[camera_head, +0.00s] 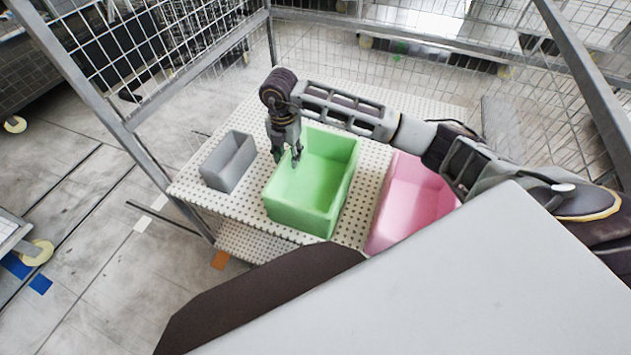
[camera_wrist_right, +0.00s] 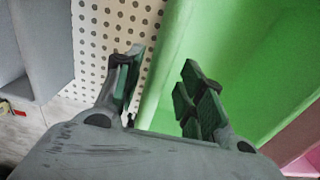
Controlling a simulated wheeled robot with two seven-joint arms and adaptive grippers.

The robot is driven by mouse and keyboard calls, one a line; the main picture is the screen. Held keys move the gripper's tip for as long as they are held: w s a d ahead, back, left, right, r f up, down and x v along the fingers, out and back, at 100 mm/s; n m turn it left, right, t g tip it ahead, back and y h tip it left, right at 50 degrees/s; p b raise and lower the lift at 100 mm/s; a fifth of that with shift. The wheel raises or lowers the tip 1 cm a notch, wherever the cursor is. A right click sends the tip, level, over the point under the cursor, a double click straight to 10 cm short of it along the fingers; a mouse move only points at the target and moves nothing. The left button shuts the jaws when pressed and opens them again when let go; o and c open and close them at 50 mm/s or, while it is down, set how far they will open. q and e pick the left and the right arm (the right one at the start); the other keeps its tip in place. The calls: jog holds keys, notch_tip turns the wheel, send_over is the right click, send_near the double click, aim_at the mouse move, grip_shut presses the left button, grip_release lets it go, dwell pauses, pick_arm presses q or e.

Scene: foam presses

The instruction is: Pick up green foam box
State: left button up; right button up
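The green foam box (camera_head: 318,205) is an open-topped bin standing upright on a perforated white table. My right gripper (camera_head: 289,157) points down at the box's left wall. In the right wrist view my right gripper (camera_wrist_right: 161,70) is open, with a gap between its fingers. One finger is over the table outside the green box (camera_wrist_right: 235,45), and the other is over the inside. The wall's rim runs between them. I cannot tell whether the fingers touch the wall. My left gripper is not in view.
A small grey open box (camera_head: 217,170) stands left of the green box. A pink open box (camera_head: 405,205) stands close on its right, partly hidden by my right arm. The perforated table (camera_head: 192,195) has grey wire-mesh cage walls (camera_head: 205,55) around its back and sides.

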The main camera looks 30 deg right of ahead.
aim_at(288, 167)
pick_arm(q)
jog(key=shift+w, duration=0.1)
pick_arm(e)
jog(key=shift+f, duration=0.15)
jog(key=shift+a+f, duration=0.1)
jog(key=shift+f, duration=0.45)
jog(key=f, duration=0.2)
jog(key=shift+s+a+f, duration=0.1)
jog(key=shift+a+f, duration=0.1)
jog(key=shift+f, duration=0.7)
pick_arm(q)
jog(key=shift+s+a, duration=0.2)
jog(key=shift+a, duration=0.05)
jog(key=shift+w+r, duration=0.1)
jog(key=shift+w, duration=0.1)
pick_arm(e)
jog(key=shift+c, duration=0.5)
